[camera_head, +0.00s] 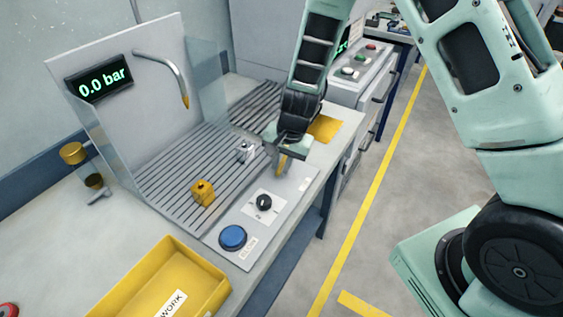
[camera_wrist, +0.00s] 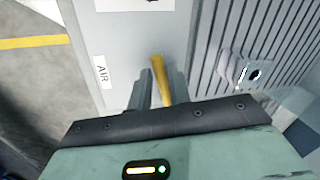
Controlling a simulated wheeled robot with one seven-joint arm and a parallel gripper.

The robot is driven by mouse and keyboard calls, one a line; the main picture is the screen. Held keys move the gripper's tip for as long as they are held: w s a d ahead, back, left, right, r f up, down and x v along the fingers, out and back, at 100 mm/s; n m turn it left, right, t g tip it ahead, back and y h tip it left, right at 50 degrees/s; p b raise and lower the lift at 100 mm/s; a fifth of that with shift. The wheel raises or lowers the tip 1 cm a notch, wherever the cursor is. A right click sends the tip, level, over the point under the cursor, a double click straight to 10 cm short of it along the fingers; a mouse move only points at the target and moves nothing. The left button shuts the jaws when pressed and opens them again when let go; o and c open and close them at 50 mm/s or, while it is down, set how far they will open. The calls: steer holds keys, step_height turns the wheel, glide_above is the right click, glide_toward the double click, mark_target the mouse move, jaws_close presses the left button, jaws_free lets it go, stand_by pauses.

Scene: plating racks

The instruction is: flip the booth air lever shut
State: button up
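The booth air lever is a yellow handle (camera_head: 281,164) on the grey control strip at the booth's front edge. In the wrist view the yellow lever (camera_wrist: 160,78) stands by a white label reading AIR (camera_wrist: 102,72). My gripper (camera_head: 279,158) is down over the lever, pointing at the strip. In the wrist view my gripper's fingers (camera_wrist: 161,88) stand either side of the lever, with a small gap on the left; the lever leans close to the right finger. Whether it touches is unclear. The lever's base is partly hidden in the head view. The booth display (camera_head: 98,83) reads 0.0 bar.
A black knob (camera_head: 264,202) and a blue button (camera_head: 233,237) sit on the same strip. A yellow block (camera_head: 203,192) and a grey metal block (camera_head: 245,151) stand on the slatted grate (camera_head: 165,165). A yellow bin (camera_head: 212,292) is at the front; a curved nozzle (camera_head: 176,70) hangs above.

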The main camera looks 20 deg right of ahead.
jaws_close()
steer(key=shift+w+a+r+m+p, duration=0.2)
steer(key=shift+a+m+p, duration=0.15)
steer(key=shift+m+p, duration=0.4)
steer(key=shift+w+a+f+m+p, duration=0.2)
steer(key=shift+w+m+p, duration=0.1)
steer(key=shift+m, duration=0.45)
steer(key=shift+o, duration=2.4)
jaws_free()
